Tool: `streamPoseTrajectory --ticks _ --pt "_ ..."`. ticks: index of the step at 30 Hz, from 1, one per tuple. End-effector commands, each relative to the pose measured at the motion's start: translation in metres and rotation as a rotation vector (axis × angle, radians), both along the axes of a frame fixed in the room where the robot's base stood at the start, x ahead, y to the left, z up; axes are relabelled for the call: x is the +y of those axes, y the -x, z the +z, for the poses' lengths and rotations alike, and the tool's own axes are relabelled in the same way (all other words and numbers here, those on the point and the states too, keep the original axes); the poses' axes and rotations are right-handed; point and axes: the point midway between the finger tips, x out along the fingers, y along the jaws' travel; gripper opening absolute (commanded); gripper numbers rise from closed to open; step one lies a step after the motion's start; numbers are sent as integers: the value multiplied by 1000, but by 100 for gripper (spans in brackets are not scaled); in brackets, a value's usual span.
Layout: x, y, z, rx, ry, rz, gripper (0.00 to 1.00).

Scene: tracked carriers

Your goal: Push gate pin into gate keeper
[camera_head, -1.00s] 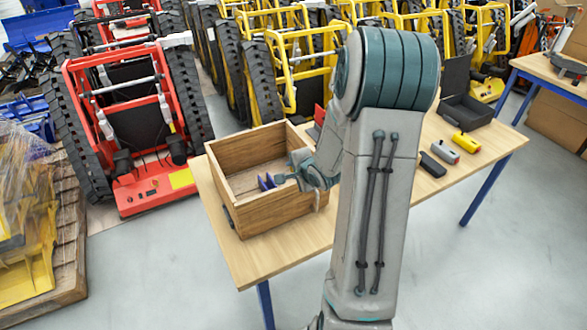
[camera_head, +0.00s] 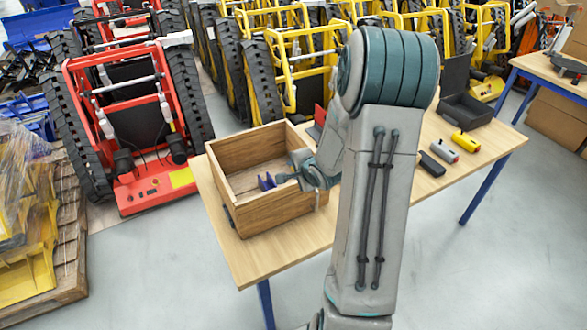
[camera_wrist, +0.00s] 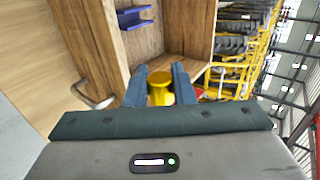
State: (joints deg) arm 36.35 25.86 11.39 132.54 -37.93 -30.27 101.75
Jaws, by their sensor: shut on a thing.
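My gripper (camera_wrist: 160,78) is shut on a yellow, round-headed piece (camera_wrist: 160,92), which looks like the gate pin. Only its near end shows between the fingers; the rest is hidden. In the head view my gripper (camera_head: 299,164) is at the right side of an open wooden box (camera_head: 268,218). A blue bracket with upright sides, which may be the gate keeper (camera_wrist: 135,18), is at the box, ahead and to the left of the fingers in the wrist view. In the head view the blue bracket (camera_head: 267,181) is just left of the gripper. The yellow piece and bracket appear apart.
The box stands on a wooden table (camera_head: 262,260). A metal handle (camera_wrist: 92,98) is on its outside. Right of my arm lie a black piece (camera_head: 432,165), a grey-and-red piece (camera_head: 445,151), a yellow piece (camera_head: 466,141) and an open dark case (camera_head: 467,108).

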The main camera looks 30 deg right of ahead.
Motion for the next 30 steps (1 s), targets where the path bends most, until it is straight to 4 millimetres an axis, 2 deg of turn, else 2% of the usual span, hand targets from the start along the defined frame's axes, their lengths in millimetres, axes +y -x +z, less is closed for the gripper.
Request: streamPoseTrajectory --ticks 19,30 --pt "-19 -1 1 1 -1 -1 0" --pt "-21 -1 0 0 0 0 0"
